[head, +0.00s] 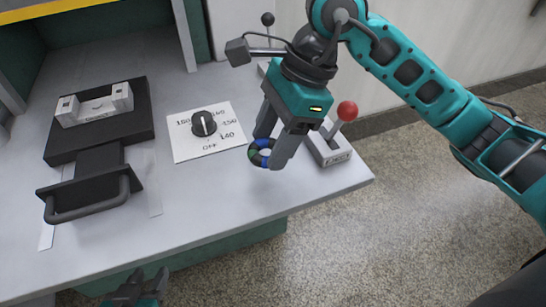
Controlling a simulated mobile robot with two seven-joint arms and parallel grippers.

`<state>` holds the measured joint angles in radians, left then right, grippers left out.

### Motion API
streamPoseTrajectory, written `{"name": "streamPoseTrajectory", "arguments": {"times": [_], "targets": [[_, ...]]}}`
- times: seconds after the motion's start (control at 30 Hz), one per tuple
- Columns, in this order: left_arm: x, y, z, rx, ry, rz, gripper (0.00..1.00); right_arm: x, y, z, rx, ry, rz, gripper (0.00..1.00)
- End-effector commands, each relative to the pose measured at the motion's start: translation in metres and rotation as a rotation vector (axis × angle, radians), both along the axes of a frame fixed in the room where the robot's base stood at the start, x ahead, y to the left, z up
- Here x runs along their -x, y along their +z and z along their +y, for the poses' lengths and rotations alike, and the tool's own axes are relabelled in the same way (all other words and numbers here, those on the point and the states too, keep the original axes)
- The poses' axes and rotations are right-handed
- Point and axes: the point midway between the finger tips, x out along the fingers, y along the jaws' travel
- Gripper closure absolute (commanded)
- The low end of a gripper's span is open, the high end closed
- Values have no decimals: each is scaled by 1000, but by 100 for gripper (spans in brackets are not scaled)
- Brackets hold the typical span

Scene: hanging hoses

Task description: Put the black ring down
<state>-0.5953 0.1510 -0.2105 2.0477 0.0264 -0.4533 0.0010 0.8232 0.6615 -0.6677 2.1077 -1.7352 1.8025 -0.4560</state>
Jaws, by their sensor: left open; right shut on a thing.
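My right gripper (269,150) reaches down over the right part of the grey table and is shut on a small ring (253,154). The ring is dark, with blue and green patches. Its right side is partly hidden by a finger. Whether the ring touches the table top cannot be told from this view. My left gripper (145,286) is open and empty at the bottom edge, in front of the table and only partly in view.
On the grey table (225,195) are a dial plate with a black knob (204,124), a black sliding fixture (98,135) with a handle at left, and a red-knobbed lever (347,111) right of the gripper. Free table lies in front of the dial plate.

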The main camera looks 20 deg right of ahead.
Motion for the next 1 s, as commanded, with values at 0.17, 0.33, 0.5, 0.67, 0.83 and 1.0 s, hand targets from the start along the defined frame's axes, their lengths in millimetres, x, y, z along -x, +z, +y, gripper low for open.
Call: {"name": "streamPoseTrajectory", "arguments": {"times": [0.17,0.33,0.5,0.67,0.83,1.0], "targets": [[-1,-3,0,-1,-1,-1,57,1,-20,0,0,-1,4,73],[-1,-5,0,1,-1,3,57,1,-43,0,0,0,2,73],[-2,-1,-1,2,-1,-1,57,0,-43,0,0,0,0,73],[-2,-4,-1,3,-2,-3,57,0,-46,0,1,0,0,73],[-2,-4,-1,5,-2,-2,57,0,-46,0,0,0,0,33],[-2,-5,-1,4,-2,-1,57,0,-46,0,0,0,1,18]]}}
